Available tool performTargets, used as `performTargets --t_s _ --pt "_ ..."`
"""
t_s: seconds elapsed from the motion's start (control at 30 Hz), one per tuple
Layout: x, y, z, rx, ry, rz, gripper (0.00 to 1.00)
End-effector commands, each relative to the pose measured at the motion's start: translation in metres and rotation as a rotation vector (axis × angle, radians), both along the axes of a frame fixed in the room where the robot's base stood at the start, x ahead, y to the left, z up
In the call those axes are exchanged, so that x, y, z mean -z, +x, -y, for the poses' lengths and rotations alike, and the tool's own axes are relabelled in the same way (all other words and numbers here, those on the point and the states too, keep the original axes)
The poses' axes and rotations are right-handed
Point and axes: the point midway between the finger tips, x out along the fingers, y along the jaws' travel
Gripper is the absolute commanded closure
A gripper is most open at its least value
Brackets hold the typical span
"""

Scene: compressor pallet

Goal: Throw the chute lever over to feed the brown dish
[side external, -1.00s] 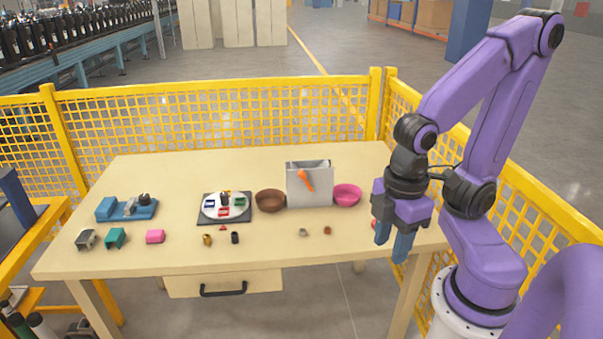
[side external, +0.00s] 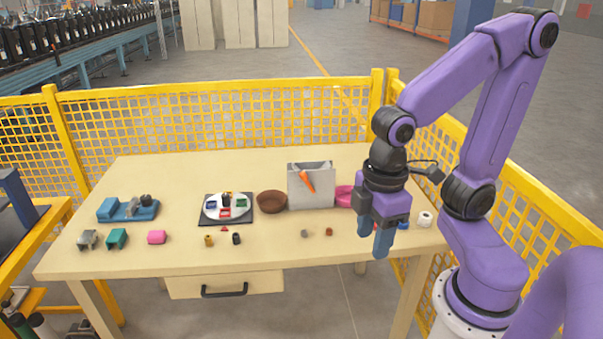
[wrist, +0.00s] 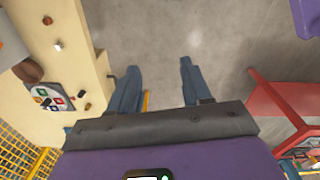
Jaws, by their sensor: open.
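The orange chute lever (side external: 307,181) is on the front of a grey box-shaped chute (side external: 322,199), tilted with its upper end to the left. The brown dish (side external: 272,201) stands left of the chute. A pink dish (side external: 345,195) stands to its right, partly hidden by my gripper. My gripper (side external: 381,246) points down, open and empty, to the right of the chute and toward the table's front edge. In the wrist view my gripper's two blue fingers (wrist: 157,85) are spread apart over the floor. The brown dish also shows there (wrist: 28,71) at the left.
A round white dial with coloured blocks on a dark base (side external: 226,219) lies left of the brown dish. A white roll (side external: 425,219) is at right. Yellow mesh fencing (side external: 220,105) encloses the table.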

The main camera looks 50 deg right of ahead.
Motion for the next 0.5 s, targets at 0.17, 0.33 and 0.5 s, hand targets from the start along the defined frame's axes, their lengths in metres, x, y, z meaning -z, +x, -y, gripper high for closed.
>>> performTargets --t_s 0.17,0.33,0.5 --pt "-0.02 0.068 -0.022 0.186 -0.048 0.017 0.52" --pt "-0.034 0.134 -0.028 0.372 -0.098 0.031 0.52" --pt "-0.044 0.2 -0.021 0.564 -0.151 0.046 0.52"
